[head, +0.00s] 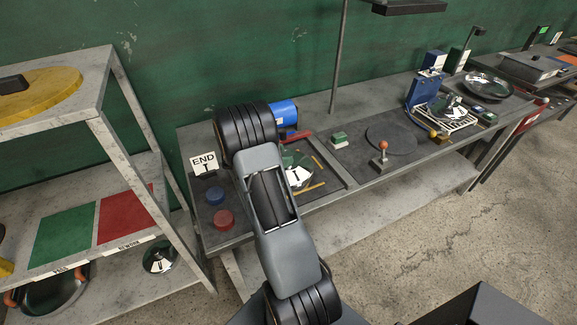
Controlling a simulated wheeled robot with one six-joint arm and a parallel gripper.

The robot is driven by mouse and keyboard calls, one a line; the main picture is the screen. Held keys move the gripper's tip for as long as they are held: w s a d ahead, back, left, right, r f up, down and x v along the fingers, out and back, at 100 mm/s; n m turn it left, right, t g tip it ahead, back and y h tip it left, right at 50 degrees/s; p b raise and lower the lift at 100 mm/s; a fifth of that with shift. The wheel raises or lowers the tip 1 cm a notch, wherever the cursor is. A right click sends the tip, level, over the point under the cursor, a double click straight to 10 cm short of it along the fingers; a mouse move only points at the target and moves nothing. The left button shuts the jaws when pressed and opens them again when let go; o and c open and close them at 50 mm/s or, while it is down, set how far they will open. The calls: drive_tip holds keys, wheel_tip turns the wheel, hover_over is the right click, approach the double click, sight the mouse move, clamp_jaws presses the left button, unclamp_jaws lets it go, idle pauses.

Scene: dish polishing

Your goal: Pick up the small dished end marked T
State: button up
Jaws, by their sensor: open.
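A small dark, shiny dished end (300,177) with a white label that appears to read T lies on the bench's dark mat. My grey arm covers its left part.
A blue cylinder (286,113) shows beside my arm. Blue (215,196) and red (223,218) round pieces sit at the bench's left. Yellow sticks (308,189) lie by the dished end. An orange-knobbed lever (381,152) rises to the right. A shelf rack (113,90) stands close left.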

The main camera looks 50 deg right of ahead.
drive_tip(key=shift+x, duration=0.9)
drive_tip(key=shift+a, duration=0.1)
clamp_jaws()
drive_tip(key=shift+r, duration=0.1)
